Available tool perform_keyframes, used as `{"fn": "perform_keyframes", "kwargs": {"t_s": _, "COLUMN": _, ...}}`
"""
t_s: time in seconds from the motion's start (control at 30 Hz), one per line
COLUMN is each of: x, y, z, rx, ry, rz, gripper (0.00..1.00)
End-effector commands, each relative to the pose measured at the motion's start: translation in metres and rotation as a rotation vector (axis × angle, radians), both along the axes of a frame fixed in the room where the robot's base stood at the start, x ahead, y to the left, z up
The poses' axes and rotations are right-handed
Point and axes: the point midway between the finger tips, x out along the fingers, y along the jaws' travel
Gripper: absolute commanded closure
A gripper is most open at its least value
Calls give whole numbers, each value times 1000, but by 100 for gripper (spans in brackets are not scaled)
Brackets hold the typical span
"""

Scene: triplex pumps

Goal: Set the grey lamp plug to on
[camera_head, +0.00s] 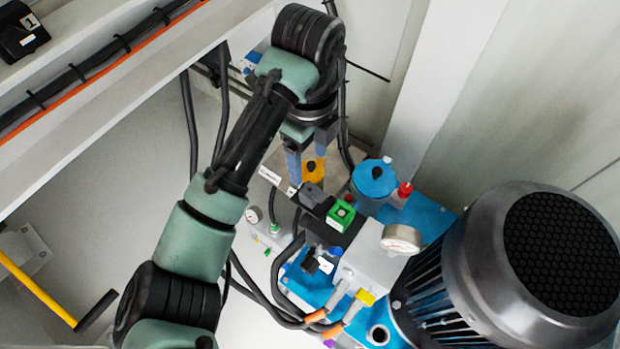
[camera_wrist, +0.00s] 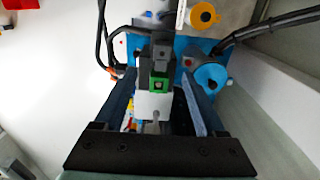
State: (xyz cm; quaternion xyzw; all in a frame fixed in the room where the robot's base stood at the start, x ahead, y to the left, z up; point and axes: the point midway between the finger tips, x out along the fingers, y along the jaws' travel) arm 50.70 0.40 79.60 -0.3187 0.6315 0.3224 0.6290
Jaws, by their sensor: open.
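A dark grey plug block (camera_head: 312,195) sits on top of the pump's valve stack, beside a plug with a green square top (camera_head: 341,214). In the wrist view the grey block (camera_wrist: 160,58) lies just beyond the green-topped plug (camera_wrist: 158,86). I cannot tell which state the grey plug's lamp is in. My gripper (camera_head: 306,157) hangs above and behind the valve stack in the head view, its blue fingers apart and empty. In the wrist view my gripper (camera_wrist: 158,82) has one finger on each side of the plugs, with no visible contact.
A blue round cap (camera_head: 374,178) and a yellow-orange cap (camera_head: 314,170) stand close by. A pressure gauge (camera_head: 401,238) and the large motor (camera_head: 530,260) are to the right. Black cables loop left of the stack. A pale wall is behind.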

Motion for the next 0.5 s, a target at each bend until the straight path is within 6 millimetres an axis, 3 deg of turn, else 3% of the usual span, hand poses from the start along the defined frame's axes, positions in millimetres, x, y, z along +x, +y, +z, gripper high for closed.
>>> {"fn": "perform_keyframes", "kwargs": {"t_s": 0.5, "x": 0, "y": -2, "z": -102, "rx": -3, "ry": -2, "rz": 1, "gripper": 28}}
